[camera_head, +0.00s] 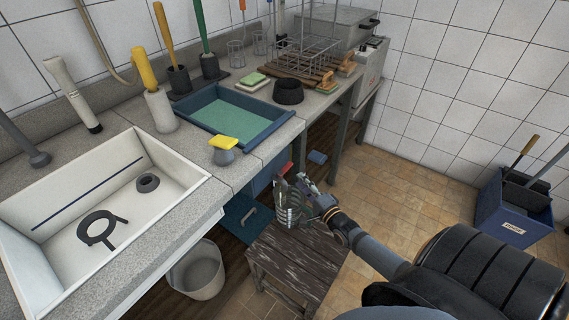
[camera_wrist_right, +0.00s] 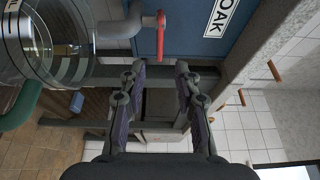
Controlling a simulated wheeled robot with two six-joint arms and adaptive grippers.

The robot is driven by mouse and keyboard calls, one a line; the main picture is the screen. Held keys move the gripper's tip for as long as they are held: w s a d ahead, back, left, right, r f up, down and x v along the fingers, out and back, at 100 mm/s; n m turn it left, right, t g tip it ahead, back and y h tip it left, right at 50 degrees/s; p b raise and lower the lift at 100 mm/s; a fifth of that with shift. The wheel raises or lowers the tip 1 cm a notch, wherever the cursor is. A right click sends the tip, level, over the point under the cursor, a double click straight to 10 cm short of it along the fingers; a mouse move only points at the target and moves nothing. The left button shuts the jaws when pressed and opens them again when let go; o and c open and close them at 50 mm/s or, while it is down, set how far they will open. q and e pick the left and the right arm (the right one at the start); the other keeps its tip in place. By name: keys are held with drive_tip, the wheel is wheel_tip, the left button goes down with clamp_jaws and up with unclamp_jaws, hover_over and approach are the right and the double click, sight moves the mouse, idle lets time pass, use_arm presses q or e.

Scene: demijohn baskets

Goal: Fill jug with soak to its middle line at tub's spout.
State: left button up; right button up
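The tub is blue (camera_head: 284,134) and set in the counter, with green liquid in it. In the wrist view its blue front (camera_wrist_right: 200,25) carries a partly seen label ending "OAK". A grey spout (camera_wrist_right: 118,28) with a red tap lever (camera_wrist_right: 161,35) sticks out of it. The clear glass jug (camera_head: 287,212) is by the spout, over the stool's back edge; it also shows in the wrist view (camera_wrist_right: 55,50) with a green handle (camera_wrist_right: 22,105). I see no clear liquid level in it. My right gripper (camera_wrist_right: 158,68) is open and empty, its fingers pointing towards the lever. My left gripper is not in view.
A worn wooden stool (camera_head: 300,262) stands below the jug. A pale bucket (camera_head: 198,272) is left of it. A white sink (camera_head: 165,212), a yellow-topped item (camera_head: 223,150) and a black bowl (camera_head: 289,92) are along the counter. The tiled floor (camera_head: 400,200) has free room.

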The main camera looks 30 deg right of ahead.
sight(288, 166)
drive_tip(key=w+b, duration=0.3)
drive_tip(key=w, duration=0.6)
drive_tip(key=shift+w+f, duration=0.15)
drive_tip(key=shift+w+b, duration=0.3)
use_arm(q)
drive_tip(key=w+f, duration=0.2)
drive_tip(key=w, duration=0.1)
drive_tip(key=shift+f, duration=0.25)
use_arm(e)
clamp_jaws()
